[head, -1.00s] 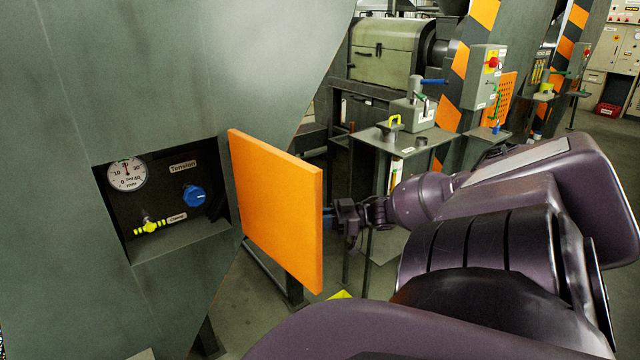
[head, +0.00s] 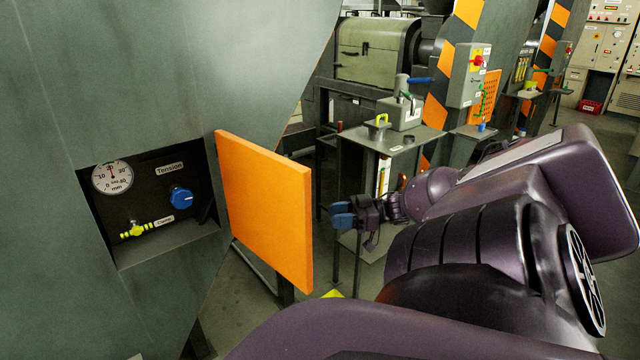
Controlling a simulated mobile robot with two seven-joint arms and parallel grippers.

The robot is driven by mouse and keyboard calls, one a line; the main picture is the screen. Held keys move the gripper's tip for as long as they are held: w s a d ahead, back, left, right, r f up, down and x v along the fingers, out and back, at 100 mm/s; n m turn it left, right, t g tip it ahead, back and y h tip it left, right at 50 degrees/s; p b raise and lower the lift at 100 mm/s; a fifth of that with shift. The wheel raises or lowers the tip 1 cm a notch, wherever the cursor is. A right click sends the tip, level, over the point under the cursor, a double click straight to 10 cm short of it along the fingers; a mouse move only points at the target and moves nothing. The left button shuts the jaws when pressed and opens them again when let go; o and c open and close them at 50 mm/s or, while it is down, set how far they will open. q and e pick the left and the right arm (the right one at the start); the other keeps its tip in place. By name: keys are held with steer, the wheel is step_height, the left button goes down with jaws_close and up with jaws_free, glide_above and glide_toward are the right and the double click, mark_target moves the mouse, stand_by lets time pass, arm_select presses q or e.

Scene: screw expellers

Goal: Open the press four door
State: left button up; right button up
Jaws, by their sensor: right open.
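The orange door (head: 263,208) stands swung open on the grey press body (head: 130,60), hinged at the right side of a recess. The open recess shows a round gauge (head: 113,177), a blue Tension knob (head: 181,199) and a yellow-green Clamp valve (head: 138,229). My right gripper (head: 340,215) is to the right of the door's outer edge, apart from it, with blue fingertips, open and empty. The door's far face and any handle on it are hidden. My left gripper is not in view.
A small table (head: 398,141) with a vise-like tool (head: 401,104) and a yellow-handled item stands behind my right gripper. A green machine housing (head: 370,50) and a control box (head: 468,75) are farther back. Floor shows below the door.

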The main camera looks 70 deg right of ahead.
steer(key=shift+v, duration=1.45)
